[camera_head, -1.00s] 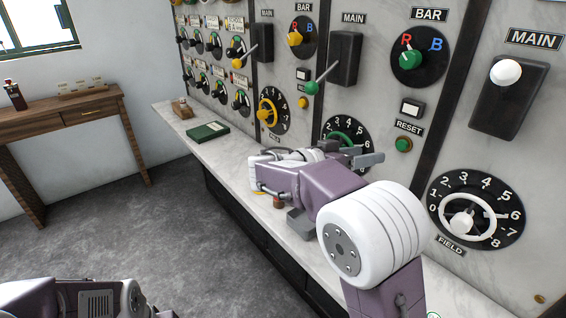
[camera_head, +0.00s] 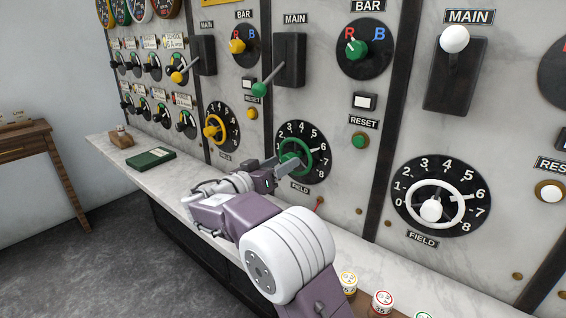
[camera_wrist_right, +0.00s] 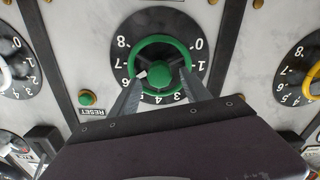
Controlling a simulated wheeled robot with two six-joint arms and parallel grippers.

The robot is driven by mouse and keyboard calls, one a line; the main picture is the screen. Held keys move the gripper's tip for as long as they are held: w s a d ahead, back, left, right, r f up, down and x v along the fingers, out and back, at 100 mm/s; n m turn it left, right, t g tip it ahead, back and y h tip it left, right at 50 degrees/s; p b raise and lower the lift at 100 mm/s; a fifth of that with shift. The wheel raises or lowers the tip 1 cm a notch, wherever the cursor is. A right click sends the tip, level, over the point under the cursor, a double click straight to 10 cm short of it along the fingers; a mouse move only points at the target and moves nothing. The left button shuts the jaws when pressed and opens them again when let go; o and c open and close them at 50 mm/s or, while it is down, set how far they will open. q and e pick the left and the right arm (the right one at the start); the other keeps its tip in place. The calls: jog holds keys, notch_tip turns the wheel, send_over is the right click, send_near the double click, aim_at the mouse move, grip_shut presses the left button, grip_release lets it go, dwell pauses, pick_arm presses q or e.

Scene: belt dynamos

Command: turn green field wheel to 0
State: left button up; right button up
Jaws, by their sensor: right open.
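The green field wheel (camera_head: 285,148) is a ring with a green hub on a black dial numbered up to 8. It also shows in the right wrist view (camera_wrist_right: 165,40), upside down, with a white pointer near 6. My right gripper (camera_head: 290,164) is open at the wheel. In the wrist view its two fingers reach over the lower rim, one on each side of the hub. I cannot tell whether they touch the wheel. My left gripper is not in view.
A yellow field wheel (camera_head: 209,130) is to the left and a white one (camera_head: 459,204) to the right. A green-knobbed main lever (camera_head: 271,80) stands above. The marble ledge (camera_head: 180,182) below holds a green book (camera_head: 150,158) and several small labelled pots at the front.

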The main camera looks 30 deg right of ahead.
jog(key=shift+w+d, duration=0.2)
jog(key=shift+d, duration=0.3)
grip_shut()
